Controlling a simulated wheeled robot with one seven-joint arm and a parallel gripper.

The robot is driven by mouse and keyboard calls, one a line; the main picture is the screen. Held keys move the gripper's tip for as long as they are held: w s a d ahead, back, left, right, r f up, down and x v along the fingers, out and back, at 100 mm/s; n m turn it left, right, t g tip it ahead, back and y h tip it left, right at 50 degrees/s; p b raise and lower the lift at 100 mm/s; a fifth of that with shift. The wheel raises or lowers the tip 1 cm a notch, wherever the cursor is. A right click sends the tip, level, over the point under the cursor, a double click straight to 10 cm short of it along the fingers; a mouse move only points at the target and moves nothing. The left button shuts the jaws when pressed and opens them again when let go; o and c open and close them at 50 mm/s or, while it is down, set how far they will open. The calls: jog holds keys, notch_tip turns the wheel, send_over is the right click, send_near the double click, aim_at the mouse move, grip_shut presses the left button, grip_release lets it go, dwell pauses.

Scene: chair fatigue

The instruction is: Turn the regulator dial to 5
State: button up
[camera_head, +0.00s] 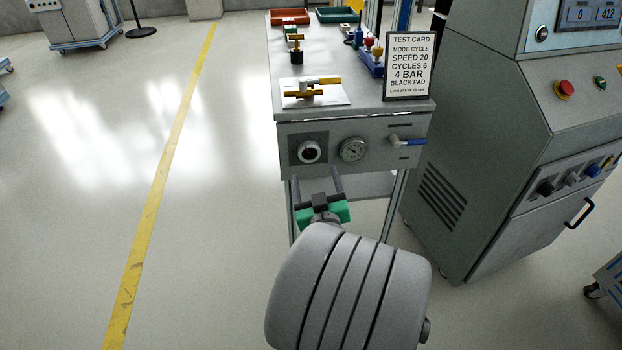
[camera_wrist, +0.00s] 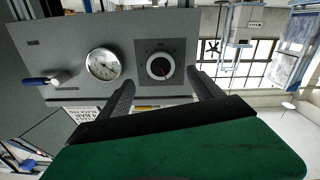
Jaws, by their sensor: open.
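The regulator dial (camera_head: 309,152) is a round knob with a dark face and a pale rim, on a dark square plate on the bench's front panel. In the wrist view, which is upside down, the dial (camera_wrist: 160,67) shows a red pointer mark; its scale numbers are too small to read. The pressure gauge (camera_head: 353,149) is beside it, and also shows in the wrist view (camera_wrist: 103,64). My gripper (camera_head: 318,183) is open and empty just below and in front of the dial. Its two dark fingers (camera_wrist: 162,83) are apart, not touching the dial.
A blue-handled valve (camera_head: 408,141) sticks out at the panel's right. A test card (camera_head: 408,67) reading 4 BAR stands on the bench top (camera_head: 345,88). A large grey machine (camera_head: 480,120) stands close on the right.

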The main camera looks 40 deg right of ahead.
aim_at(310, 154)
jog(key=p+x, duration=0.2)
jog(key=x, duration=0.5)
jog(key=shift+w+d+r, duration=0.1)
jog(key=shift+w+d, duration=0.1)
jog(key=shift+w, duration=0.1)
jog(key=c, duration=1.4)
